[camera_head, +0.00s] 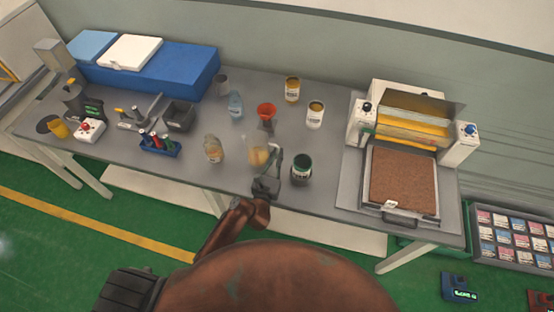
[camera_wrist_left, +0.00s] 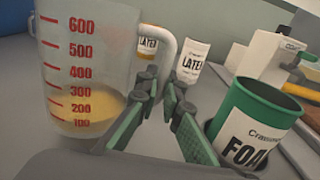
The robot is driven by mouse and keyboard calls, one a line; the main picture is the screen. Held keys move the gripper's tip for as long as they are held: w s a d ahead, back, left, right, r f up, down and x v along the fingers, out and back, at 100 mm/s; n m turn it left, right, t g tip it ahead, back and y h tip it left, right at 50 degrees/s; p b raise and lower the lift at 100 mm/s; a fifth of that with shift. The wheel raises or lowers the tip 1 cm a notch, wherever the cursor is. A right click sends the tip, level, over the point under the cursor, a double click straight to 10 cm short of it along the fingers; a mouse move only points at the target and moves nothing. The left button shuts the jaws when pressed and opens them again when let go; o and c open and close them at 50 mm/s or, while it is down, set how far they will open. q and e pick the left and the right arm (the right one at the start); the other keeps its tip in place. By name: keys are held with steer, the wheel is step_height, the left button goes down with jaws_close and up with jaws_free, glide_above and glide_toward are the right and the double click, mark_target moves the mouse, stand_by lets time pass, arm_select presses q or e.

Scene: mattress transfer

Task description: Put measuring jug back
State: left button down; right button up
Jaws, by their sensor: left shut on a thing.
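The measuring jug (camera_head: 257,153) is clear, with red marks up to 600 and a little yellow liquid at the bottom. It is near the front edge of the grey table and looks almost upright. In the left wrist view the jug (camera_wrist_left: 85,70) fills the left side, its pale handle running down between the fingers. My left gripper (camera_head: 271,176) is shut on this handle; its green fingers (camera_wrist_left: 166,100) show in the wrist view. I cannot tell whether the jug's base touches the table.
A green foam can (camera_head: 301,170) stands close to the right of my left gripper. A red funnel (camera_head: 266,111), a small bottle (camera_head: 213,150) and a latex container (camera_head: 315,115) stand around the jug. A roller machine (camera_head: 410,110) with a brown tray is at the right.

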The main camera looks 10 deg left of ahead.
arm_select(q)
steer(key=shift+f+b, duration=0.3)
steer(key=shift+f, duration=1.1)
steer(key=shift+f, duration=0.2)
steer(key=c, duration=2.1)
jaws_free()
steer(key=shift+s+r, duration=0.15)
steer(key=shift+s, duration=0.05)
steer(key=s, duration=1.1)
steer(key=shift+s+a+b, duration=0.3)
steer(key=shift+s, duration=0.05)
